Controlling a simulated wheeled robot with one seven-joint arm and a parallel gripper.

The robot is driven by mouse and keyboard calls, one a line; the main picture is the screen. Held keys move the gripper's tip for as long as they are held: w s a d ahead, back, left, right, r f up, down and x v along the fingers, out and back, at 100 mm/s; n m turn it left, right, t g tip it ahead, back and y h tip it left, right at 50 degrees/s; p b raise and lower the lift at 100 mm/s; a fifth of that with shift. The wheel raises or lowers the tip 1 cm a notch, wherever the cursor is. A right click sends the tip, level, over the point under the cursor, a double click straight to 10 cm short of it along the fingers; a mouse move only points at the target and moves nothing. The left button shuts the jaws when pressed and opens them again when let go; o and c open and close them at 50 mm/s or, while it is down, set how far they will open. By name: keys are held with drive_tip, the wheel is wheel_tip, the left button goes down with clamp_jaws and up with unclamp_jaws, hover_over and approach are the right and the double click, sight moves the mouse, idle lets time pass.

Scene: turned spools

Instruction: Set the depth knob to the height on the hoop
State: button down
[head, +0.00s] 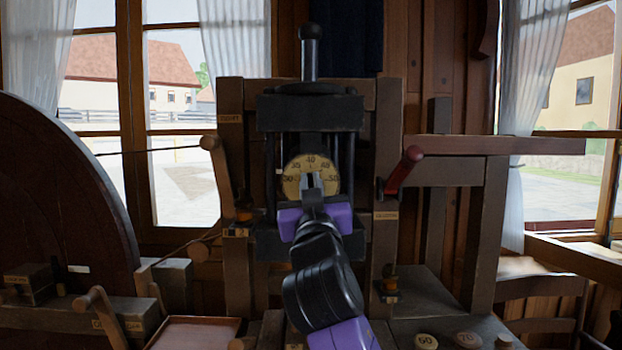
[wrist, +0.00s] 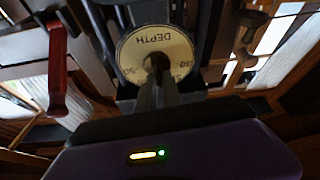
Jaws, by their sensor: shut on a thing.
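The depth dial (head: 297,182) is a round cream plate with numbers from about 30 to 50, with 40 at the top, on the dark frame of the machine. In the wrist view the dial (wrist: 150,50) reads DEPTH and looks upside down. My gripper (head: 312,184) is in front of the dial's centre, shut on the depth knob (wrist: 157,62). My fingers hide most of the knob, and I cannot read its setting.
A red-handled crank (head: 404,170) sticks out right of the dial, and a wooden lever (head: 216,160) stands left. A large dark wheel (head: 60,200) fills the left side. Wooden posts flank my arm closely.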

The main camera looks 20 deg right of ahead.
drive_tip(key=n+y+p, duration=0.1)
drive_tip(key=n+p, duration=0.1)
drive_tip(key=n+y+p, duration=0.1)
drive_tip(key=n+p, duration=0.1)
drive_tip(key=n, duration=0.1)
drive_tip(key=shift+r+y, duration=0.35)
drive_tip(key=shift+y, duration=0.05)
drive_tip(key=n+y+p, duration=0.1)
drive_tip(key=n+p, duration=0.4)
drive_tip(key=shift+y, duration=0.4)
drive_tip(key=n+y+p, duration=0.1)
drive_tip(key=n, duration=0.1)
drive_tip(key=n+g+y+p, duration=0.1)
drive_tip(key=n+p, duration=0.1)
drive_tip(key=shift+a+f, duration=0.15)
drive_tip(key=shift+a+f+n+g+y+p, duration=0.15)
drive_tip(key=shift+n+g+p, duration=0.4)
drive_tip(key=shift+n, duration=0.55)
drive_tip(key=shift+d+f+n+g+y+p, duration=0.15)
drive_tip(key=shift+n+g+p, duration=0.2)
drive_tip(key=shift+n+p, duration=0.55)
drive_tip(key=shift+a+n, duration=0.1)
drive_tip(key=shift+n, duration=0.2)
drive_tip(key=c, duration=1.5)
unclamp_jaws()
drive_tip(key=shift+f, duration=0.1)
